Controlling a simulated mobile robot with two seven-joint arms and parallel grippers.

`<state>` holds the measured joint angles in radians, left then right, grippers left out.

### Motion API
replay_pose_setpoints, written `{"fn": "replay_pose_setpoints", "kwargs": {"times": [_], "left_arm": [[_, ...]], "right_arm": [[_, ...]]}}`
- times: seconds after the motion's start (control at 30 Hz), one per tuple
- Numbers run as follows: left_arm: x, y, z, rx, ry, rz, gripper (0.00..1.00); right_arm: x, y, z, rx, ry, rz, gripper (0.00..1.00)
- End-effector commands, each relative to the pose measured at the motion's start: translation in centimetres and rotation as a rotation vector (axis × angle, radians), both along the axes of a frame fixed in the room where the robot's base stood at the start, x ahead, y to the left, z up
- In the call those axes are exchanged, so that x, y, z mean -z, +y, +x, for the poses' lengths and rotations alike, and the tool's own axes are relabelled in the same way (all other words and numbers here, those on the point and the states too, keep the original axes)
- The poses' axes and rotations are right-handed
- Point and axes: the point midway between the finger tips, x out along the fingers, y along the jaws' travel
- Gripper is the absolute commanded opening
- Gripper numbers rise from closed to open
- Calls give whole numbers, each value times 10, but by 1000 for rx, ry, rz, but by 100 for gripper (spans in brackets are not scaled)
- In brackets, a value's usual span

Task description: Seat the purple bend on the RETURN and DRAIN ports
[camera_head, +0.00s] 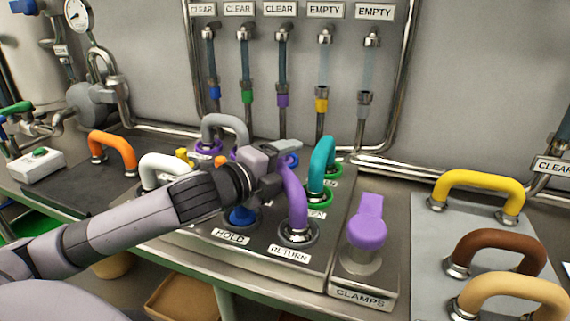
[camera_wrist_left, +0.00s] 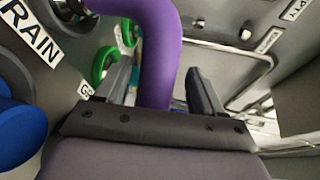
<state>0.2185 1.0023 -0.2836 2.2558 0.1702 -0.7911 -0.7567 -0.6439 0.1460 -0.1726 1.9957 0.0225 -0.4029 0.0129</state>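The purple bend (camera_head: 293,195) stands upright in the middle of the port panel. Its near leg comes down at the RETURN port (camera_head: 298,234); whether it is fully seated I cannot tell. Its far end is hidden behind my gripper and the bend itself. A DRAIN label (camera_wrist_left: 32,35) shows in the left wrist view; I cannot make out the DRAIN port. My left gripper (camera_head: 275,165) is at the top of the purple bend. In the left wrist view the bend (camera_wrist_left: 157,60) passes between the two fingers, with narrow gaps beside it, so they look open. My right gripper is not in view.
A teal bend (camera_head: 321,165) stands close to the right of the purple one. A blue part (camera_head: 241,215) is at HOLD. A purple clamp handle (camera_head: 367,225) stands at right. Grey (camera_head: 226,125), white (camera_head: 160,167) and orange (camera_head: 113,147) bends are left; a yellow bend (camera_head: 478,185) is right.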

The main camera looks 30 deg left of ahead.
Motion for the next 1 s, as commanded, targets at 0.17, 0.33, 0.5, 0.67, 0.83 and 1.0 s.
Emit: {"fn": "replay_pose_setpoints", "kwargs": {"times": [0.17,0.33,0.5,0.67,0.83,1.0], "left_arm": [[2,1,-3,-1,6,1,68],[0,3,-18,0,5,3,68],[-3,6,-36,-1,4,4,68],[-7,7,-50,0,4,3,68],[-9,9,-60,-2,2,0,68],[-11,9,-66,-1,1,1,68]], "right_arm": [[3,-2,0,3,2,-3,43],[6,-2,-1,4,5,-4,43],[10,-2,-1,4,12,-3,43],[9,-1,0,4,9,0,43],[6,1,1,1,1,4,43],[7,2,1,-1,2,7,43]]}}
